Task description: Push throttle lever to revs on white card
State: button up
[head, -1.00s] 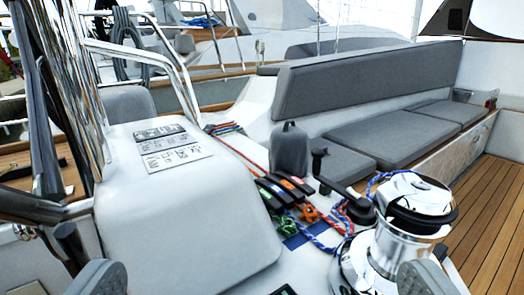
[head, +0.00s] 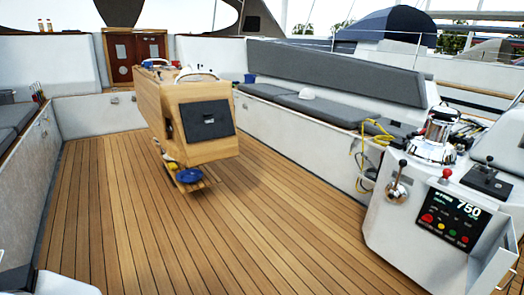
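A second, red knob (head: 446,174) stands at the panel's upper left edge. A black lever-like fitting (head: 487,182) is on top of the console further right. I cannot tell by label which is the throttle. I make out no white card with a readable number. I cannot make out my gripper; nothing touches the levers.
A wooden cockpit table (head: 190,120) stands in the middle, with a blue round thing (head: 187,175) at its foot. A chrome winch (head: 432,135) and yellow rope (head: 370,150) are near the console. Grey cushioned benches (head: 325,105) line the side. The teak floor (head: 240,240) is largely clear.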

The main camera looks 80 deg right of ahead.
aim_at(402, 163)
jog(key=l+z, duration=0.1)
jog(key=z, duration=1.75)
jog(key=i+l+z, duration=0.15)
jog(key=l, duration=0.2)
jog(key=i+l+z, duration=0.1)
jog(key=l, duration=0.2)
jog(key=i+l+z, duration=0.15)
jog(key=i+l, duration=0.1)
jog(key=l, duration=0.1)
